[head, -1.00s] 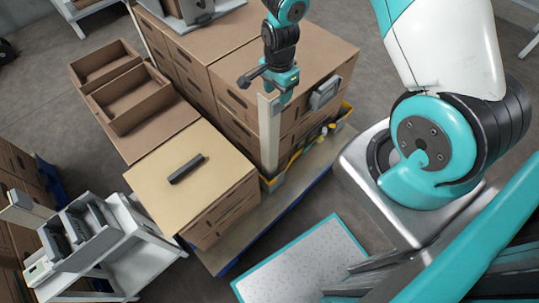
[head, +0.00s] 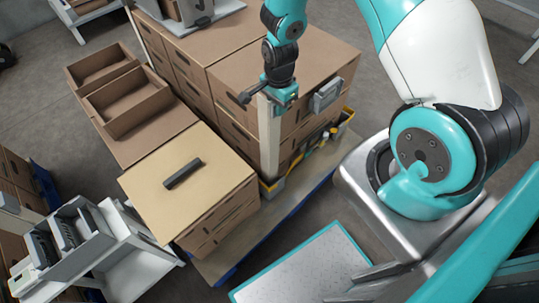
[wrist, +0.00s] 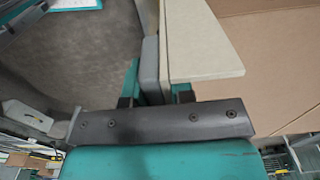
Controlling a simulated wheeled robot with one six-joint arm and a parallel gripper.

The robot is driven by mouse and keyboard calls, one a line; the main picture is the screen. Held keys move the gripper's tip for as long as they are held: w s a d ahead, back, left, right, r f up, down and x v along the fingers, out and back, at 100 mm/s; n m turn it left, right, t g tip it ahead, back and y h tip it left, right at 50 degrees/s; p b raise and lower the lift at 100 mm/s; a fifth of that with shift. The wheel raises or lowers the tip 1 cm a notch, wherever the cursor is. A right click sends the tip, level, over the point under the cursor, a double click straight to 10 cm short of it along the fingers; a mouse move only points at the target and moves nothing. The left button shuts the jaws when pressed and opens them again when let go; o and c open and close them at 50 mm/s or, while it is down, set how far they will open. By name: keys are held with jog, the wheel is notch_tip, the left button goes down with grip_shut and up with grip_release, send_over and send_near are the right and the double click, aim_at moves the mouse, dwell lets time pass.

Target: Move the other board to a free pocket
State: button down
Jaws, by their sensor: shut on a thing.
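A long pale beige board (head: 270,145) stands upright along the near corner of the tall carton stack (head: 228,118). My gripper (head: 280,97) is at its top end, shut on it. In the wrist view the board (wrist: 203,50) lies against the grey finger pad of my gripper (wrist: 155,75). The board's lower end comes down by a yellow-edged tray (head: 273,184); I cannot tell whether it rests in a pocket. Another pale upright strip (head: 138,38) shows at the far left corner of the stack.
A lower carton stack (head: 150,205) with a dark bar (head: 183,173) on top stands left of the board. Two open cartons (head: 125,100) lie behind it. A white cart (head: 135,270) with grey bins (head: 65,235) is at the left.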

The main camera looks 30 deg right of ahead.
jog(key=shift+s+a+r+p, duration=0.1)
jog(key=shift+s+r+p, duration=0.1)
jog(key=shift+p, duration=0.1)
dwell(0.4)
notch_tip(320, 180, up, 15)
jog(key=p, duration=1.2)
jog(key=shift+f, duration=0.15)
dwell(0.7)
jog(key=s+a, duration=0.6)
jog(key=s, duration=0.2)
jog(key=shift+s+r, duration=0.4)
jog(key=shift+r, duration=0.05)
dwell(0.4)
dwell(0.6)
